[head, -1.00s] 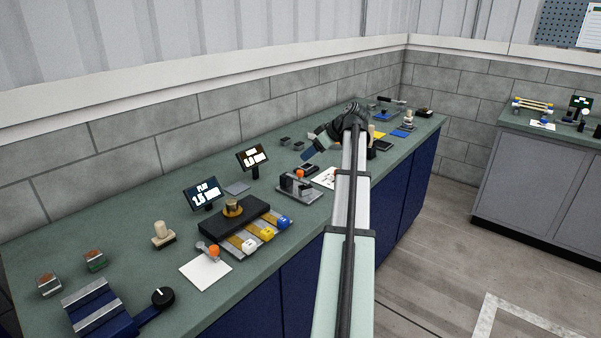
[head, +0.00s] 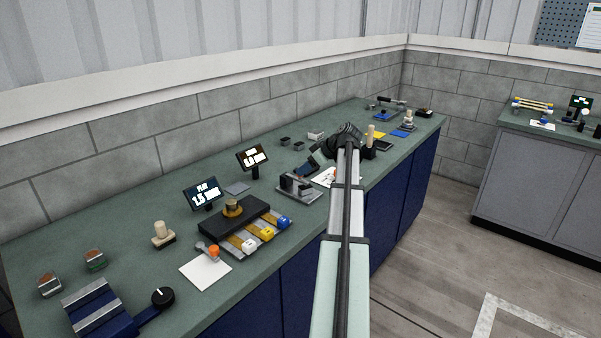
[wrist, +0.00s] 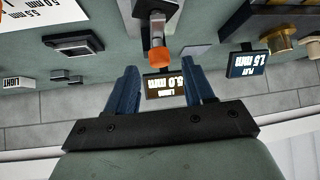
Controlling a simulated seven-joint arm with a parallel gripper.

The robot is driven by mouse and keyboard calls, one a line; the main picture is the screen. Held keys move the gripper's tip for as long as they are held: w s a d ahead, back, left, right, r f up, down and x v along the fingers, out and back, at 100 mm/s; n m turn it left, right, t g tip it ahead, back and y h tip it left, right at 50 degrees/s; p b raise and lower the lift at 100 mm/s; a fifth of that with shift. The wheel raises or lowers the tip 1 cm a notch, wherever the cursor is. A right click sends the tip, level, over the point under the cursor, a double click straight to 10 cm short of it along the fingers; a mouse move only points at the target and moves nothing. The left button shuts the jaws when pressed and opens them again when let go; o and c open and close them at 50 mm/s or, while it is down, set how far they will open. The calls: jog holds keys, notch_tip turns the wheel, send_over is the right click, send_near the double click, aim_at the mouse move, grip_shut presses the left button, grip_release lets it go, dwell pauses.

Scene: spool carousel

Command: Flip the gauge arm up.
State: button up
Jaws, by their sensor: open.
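The gauge arm shows in the wrist view as a grey bar with an orange tip (wrist: 160,56). The tip sits just ahead of the gap between my blue fingers. My gripper (wrist: 162,74) is open with nothing between its fingers, one fingertip to each side of the orange tip. The arm belongs to the gauge (head: 296,187), a grey and black stand on the green bench in the head view. My gripper (head: 308,167) is low over the bench just behind it, partly hidden there. Contact with the tip cannot be told.
A lit display (wrist: 165,87) reading 5.0 mm stands beyond the orange tip, and a 1.5 mm display (wrist: 248,64) is to its right. A black spool block (head: 230,218) is left of the gauge. Small dark boxes (head: 298,146) lie near the wall. A white sheet (head: 205,268) lies in front.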

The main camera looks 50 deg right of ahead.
jog(key=shift+x, duration=1.95)
jog(key=shift+c, duration=0.5)
grip_shut()
